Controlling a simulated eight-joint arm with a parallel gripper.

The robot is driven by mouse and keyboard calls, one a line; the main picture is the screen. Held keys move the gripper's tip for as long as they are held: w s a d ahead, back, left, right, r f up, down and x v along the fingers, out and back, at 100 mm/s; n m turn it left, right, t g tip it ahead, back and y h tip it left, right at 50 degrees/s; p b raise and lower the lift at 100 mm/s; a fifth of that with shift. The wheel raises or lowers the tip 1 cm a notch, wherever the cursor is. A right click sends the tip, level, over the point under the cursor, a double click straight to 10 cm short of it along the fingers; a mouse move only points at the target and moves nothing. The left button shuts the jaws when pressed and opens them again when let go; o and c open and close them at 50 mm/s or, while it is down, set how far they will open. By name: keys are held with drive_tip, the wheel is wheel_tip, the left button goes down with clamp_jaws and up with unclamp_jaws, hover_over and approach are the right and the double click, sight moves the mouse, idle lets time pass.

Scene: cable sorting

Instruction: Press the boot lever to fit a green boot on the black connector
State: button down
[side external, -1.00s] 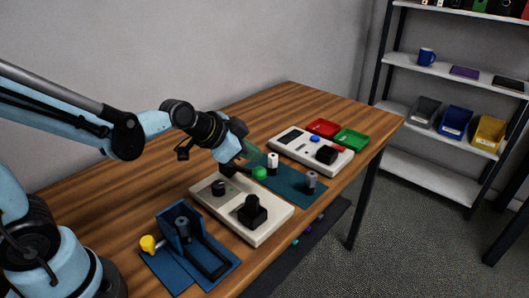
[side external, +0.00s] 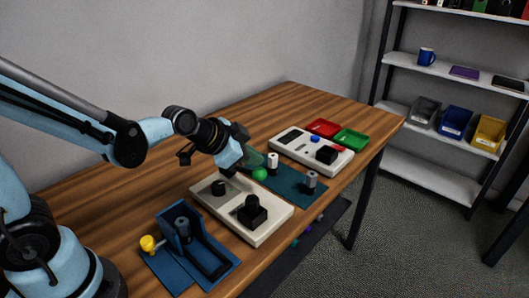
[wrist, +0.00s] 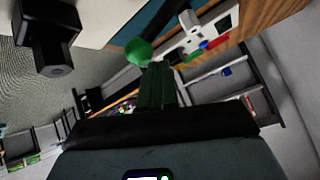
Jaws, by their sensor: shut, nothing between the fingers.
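A green ball knob (side external: 260,174) sits at the left edge of a teal mat (side external: 290,189); the ball also shows in the wrist view (wrist: 138,51). A white post (side external: 272,160) and a grey post (side external: 311,179) stand on the mat. My gripper (side external: 254,161) is shut and empty, its green-tinted fingers just above and beside the ball. I cannot tell whether they touch it. In the wrist view the shut fingers (wrist: 157,85) point toward the ball. A black block with an upright post (side external: 252,211), perhaps the black connector, sits on a near white unit (side external: 270,229).
A blue fixture (side external: 209,258) with a yellow ball lever (side external: 148,243) stands at the near left. A white tester box (side external: 296,150) with a black block, a red tray (side external: 323,127) and a green tray (side external: 351,138) lie behind. Open wood lies at the back left.

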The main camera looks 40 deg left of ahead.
drive_tip(key=shift+d+f, duration=0.25)
drive_tip(key=shift+f, duration=0.5)
drive_tip(key=shift+d+f, duration=0.25)
drive_tip(key=shift+f, duration=0.5)
idle(1.8)
drive_tip(key=shift+a+r, duration=0.25)
drive_tip(key=shift+r, duration=0.45)
drive_tip(key=shift+a+r, duration=0.2)
drive_tip(key=shift+r, duration=0.55)
drive_tip(key=shift+a+r, duration=0.25)
drive_tip(key=shift+r, duration=0.45)
drive_tip(key=shift+r, duration=0.1)
drive_tip(key=shift+a+r, duration=0.25)
drive_tip(key=shift+r, duration=0.5)
drive_tip(key=shift+a+r, duration=0.25)
drive_tip(key=shift+r, duration=0.55)
drive_tip(key=shift+a+r, duration=0.25)
drive_tip(key=shift+r, duration=0.5)
drive_tip(key=n+g+y, duration=0.2)
drive_tip(key=n, duration=0.4)
approach(256, 169)
drive_tip(key=s+a+f, duration=0.1)
drive_tip(key=s+a, duration=0.3)
drive_tip(key=s, duration=0.1)
drive_tip(key=shift+s+a+f, duration=0.4)
